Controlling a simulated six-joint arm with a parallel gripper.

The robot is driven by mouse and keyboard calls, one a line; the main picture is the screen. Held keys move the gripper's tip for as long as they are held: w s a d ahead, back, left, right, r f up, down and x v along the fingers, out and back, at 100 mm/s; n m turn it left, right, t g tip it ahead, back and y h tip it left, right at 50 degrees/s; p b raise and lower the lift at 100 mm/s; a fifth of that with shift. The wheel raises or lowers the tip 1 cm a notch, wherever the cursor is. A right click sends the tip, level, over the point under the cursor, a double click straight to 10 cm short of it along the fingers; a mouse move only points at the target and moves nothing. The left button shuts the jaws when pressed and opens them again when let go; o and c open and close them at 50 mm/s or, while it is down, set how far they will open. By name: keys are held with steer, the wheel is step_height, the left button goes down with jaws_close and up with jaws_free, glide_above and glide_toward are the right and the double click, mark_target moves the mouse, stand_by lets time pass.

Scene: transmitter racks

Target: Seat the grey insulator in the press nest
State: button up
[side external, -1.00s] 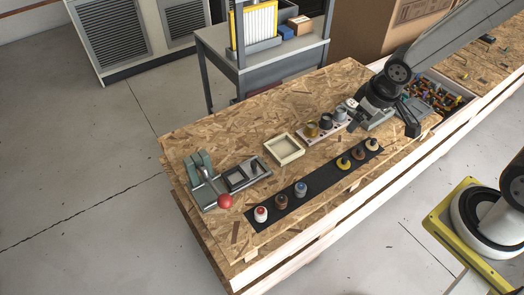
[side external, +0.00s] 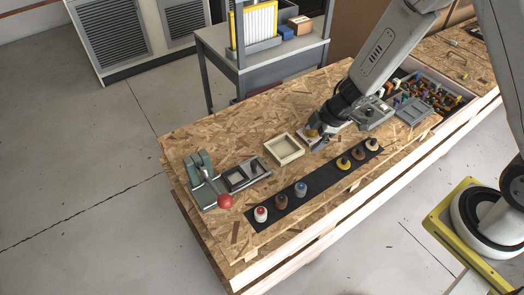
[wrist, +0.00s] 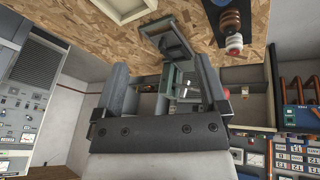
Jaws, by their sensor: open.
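In the side view my gripper (side external: 319,139) is low over the small rack of parts on the board, and its arm hides most of the rack. A gold-brown part (side external: 311,132) shows beside the fingers. I cannot make out the grey insulator; it may be behind the gripper. In the wrist view my gripper (wrist: 162,70) has its fingers wide apart, with no object held between them. The green press (side external: 203,180) with a red lever knob stands at the left end of the board. A grey fixture with a square recess (side external: 237,178) is beside it; it also shows in the wrist view (wrist: 170,40).
A cream tray (side external: 273,146) lies between the press and my gripper. A black mat (side external: 322,177) along the front edge carries several coloured insulators. A bin of mixed coloured parts (side external: 437,97) is at the right. Bare board lies behind the tray.

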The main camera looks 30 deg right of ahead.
mark_target(301, 185)
steer(key=s+a+f+n+g+y, duration=0.2)
steer(key=s+f+n+g, duration=0.1)
steer(key=f, duration=0.4)
steer(key=shift+s+a+f+n+g, duration=0.15)
steer(key=shift+s+a+n+g, duration=0.25)
steer(key=shift+n, duration=0.5)
steer(key=shift+x, duration=1.25)
steer(key=shift+x, duration=2.6)
steer(key=shift+s, duration=0.15)
jaws_close()
step_height(301, 185, up, 18)
